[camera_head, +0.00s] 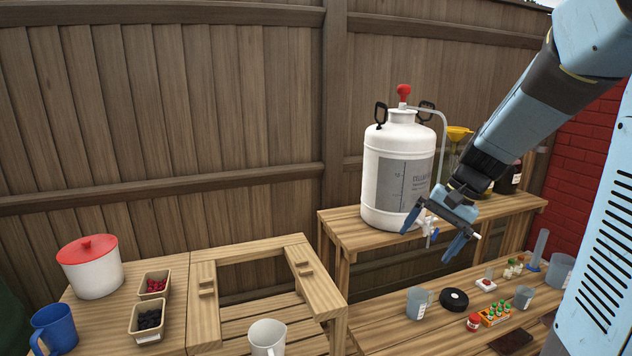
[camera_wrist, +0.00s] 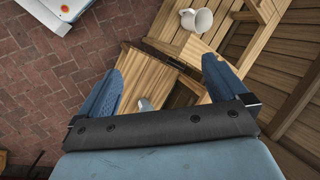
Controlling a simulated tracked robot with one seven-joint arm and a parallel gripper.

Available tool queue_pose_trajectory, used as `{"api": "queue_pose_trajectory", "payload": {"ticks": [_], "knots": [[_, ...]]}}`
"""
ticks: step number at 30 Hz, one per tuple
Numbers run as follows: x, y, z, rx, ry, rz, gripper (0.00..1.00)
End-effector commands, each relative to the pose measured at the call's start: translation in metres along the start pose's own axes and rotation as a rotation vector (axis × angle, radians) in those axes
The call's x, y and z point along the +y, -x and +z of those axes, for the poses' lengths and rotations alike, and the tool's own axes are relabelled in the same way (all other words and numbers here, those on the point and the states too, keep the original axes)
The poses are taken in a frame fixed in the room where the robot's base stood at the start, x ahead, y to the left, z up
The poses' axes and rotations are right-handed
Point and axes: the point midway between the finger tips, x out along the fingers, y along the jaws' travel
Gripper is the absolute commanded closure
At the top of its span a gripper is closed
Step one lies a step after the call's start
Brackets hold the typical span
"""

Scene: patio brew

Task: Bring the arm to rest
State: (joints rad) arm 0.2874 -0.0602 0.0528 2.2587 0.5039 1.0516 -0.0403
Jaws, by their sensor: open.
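My arm reaches in from the upper right in the head view. My gripper (camera_head: 432,249) is open and empty, its two blue fingers spread. It hangs in front of the lower right side of the white keg (camera_head: 393,172), close to the keg's tap (camera_head: 431,228). I cannot tell whether it touches the tap. In the wrist view my gripper (camera_wrist: 165,80) also shows open, with nothing between its fingers but the wooden bench below and a small grey cup (camera_wrist: 144,104).
The keg stands on a raised wooden shelf (camera_head: 345,226). Below are a cup (camera_head: 418,302), a black disc (camera_head: 454,299) and small bottles. A fence (camera_head: 160,110) stands behind.

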Motion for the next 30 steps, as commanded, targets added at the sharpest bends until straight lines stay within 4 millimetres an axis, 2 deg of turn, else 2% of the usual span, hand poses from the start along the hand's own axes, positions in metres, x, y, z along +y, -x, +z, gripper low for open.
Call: {"api": "queue_pose_trajectory", "payload": {"ticks": [6, 18, 24, 30], "knots": [[-0.002, 0.025, 0.044, 0.108, 0.137, 0.087, 0.00], [0.011, 0.061, 0.114, 0.319, 0.373, 0.221, 0.00], [0.022, 0.076, 0.142, 0.429, 0.479, 0.272, 0.00], [0.031, 0.084, 0.159, 0.503, 0.546, 0.302, 0.00]]}}
